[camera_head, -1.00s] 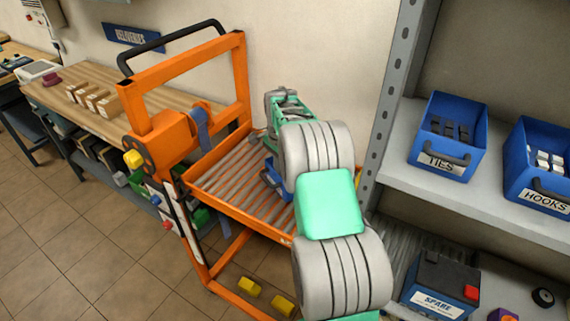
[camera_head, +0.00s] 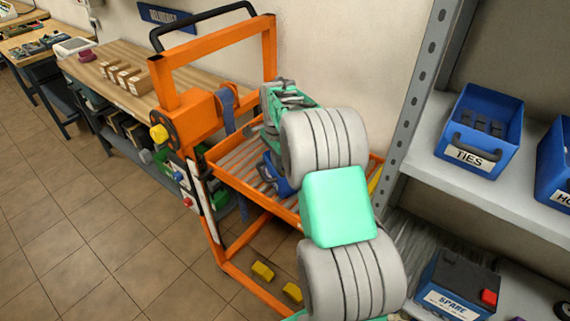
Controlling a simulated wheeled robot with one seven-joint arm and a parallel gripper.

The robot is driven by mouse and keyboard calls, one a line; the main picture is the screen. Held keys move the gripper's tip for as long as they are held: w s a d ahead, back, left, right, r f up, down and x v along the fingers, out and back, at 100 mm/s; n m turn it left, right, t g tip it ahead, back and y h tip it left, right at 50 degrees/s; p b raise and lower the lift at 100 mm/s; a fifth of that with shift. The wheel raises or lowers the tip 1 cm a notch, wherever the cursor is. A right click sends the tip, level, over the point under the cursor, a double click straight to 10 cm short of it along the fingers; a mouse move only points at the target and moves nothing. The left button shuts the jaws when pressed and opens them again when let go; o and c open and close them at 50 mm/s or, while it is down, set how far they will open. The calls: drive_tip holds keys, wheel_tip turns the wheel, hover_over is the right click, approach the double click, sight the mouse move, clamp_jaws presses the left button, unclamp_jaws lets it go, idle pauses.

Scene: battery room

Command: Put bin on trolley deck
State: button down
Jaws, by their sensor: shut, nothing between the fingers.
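The orange trolley (camera_head: 166,88) stands left of centre, with its slatted deck (camera_head: 229,160) facing me. A blue bin (camera_head: 281,185) with a dark handle shows at the deck, mostly hidden behind my arm. I cannot tell from this view whether it rests fully on the slats. My gripper (camera_head: 270,128) is at the far end of my green and grey arm, above and close to the bin. It is shut and empty, and its fingertips are hard to make out.
A wooden bench (camera_head: 92,70) runs behind the trolley. Tiled floor (camera_head: 85,230) at left is clear.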

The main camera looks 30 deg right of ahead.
drive_tip(key=shift+a, duration=0.1)
drive_tip(key=d, duration=0.3)
drive_tip(key=d+r, duration=0.1)
drive_tip(key=shift+w+d, duration=0.2)
drive_tip(key=shift+w, duration=0.05)
wheel_tip(320, 180, up, 9)
drive_tip(key=b, duration=0.1)
drive_tip(key=shift+a, duration=0.2)
drive_tip(key=shift+s, duration=0.1)
idle(1.9)
